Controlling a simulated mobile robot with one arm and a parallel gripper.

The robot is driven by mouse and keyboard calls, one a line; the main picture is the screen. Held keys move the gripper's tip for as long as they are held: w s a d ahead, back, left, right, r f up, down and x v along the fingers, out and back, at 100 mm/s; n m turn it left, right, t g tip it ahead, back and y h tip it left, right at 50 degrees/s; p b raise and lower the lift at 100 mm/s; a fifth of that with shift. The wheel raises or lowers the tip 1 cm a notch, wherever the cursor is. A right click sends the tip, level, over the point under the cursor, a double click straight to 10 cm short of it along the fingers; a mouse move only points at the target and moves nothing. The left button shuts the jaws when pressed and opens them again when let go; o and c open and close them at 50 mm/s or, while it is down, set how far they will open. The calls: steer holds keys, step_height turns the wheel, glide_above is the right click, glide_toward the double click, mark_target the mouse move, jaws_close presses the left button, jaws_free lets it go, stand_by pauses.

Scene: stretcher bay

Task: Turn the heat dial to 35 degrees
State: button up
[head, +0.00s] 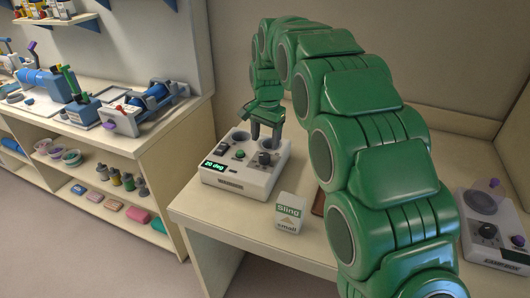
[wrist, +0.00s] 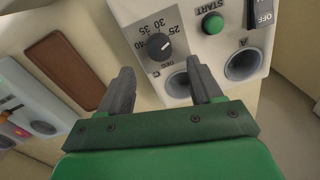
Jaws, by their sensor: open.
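The heat dial is a dark round knob (wrist: 160,47) on the white control unit (head: 236,184). A printed scale with 25, 30, 35 and 40 curves beside it in the wrist view. In the head view the dial (head: 264,157) sits on the unit's top, just below my fingertips. The unit's display (head: 213,166) reads 20 deg in green. My gripper (wrist: 160,84) is open and empty. Its two dark fingers point toward the unit, on either side of the dial's line but short of it. The gripper also shows over the unit in the head view (head: 266,138).
The unit also carries a green start button (wrist: 213,23), an off switch (wrist: 262,12) and round sockets (wrist: 243,63). A small sling box (head: 290,214) stands in front right of it. Another device (head: 490,232) is at far right. Shelves (head: 90,165) are at left.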

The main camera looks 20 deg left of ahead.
mark_target(265, 155)
step_height(265, 155, down, 6)
steer(key=shift+a+f, duration=0.1)
steer(key=shift+f, duration=0.05)
stand_by(0.3)
steer(key=c, duration=1)
steer(key=shift+c, duration=0.2)
